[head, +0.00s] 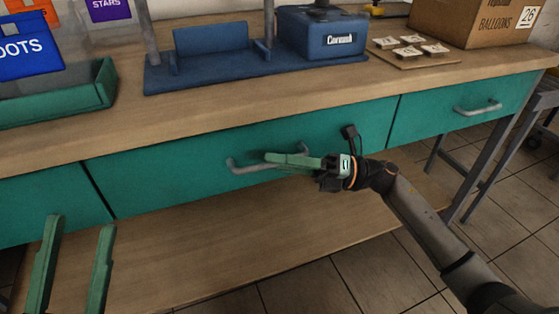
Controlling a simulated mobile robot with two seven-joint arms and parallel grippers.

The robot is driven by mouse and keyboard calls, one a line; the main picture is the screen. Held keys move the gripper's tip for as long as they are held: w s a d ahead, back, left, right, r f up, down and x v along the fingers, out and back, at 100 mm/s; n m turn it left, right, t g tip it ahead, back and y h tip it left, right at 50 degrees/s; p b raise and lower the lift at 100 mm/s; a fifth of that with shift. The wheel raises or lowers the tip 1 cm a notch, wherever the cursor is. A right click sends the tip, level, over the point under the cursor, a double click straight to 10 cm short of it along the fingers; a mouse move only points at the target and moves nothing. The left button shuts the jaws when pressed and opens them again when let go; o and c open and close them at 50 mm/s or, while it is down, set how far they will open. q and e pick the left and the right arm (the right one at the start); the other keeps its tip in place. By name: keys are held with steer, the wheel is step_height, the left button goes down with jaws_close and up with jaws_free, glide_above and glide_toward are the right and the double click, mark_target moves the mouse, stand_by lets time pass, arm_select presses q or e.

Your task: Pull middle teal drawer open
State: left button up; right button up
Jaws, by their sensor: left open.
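The middle teal drawer (160,178) is under the wooden worktop. Its front looks level with the drawers on both sides. Its grey bar handle (245,168) shows at its left end, and the rest is partly hidden by my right gripper. My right gripper (272,159) reaches in from the right, with its green fingers over the handle. The fingers overlap in this view, so I cannot tell whether they are closed on the bar. My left gripper (81,228) is open and empty at the lower left, in front of the left teal drawer (40,205).
The right teal drawer (425,110) has its own handle (478,107). On the worktop (215,103) stand a green tray (60,105), a blue machine (325,40), a board with small pieces (415,57) and a cardboard box (470,22). A lower wooden shelf (200,255) lies beneath the drawers.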

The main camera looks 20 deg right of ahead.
jaws_close()
stand_by(1.1)
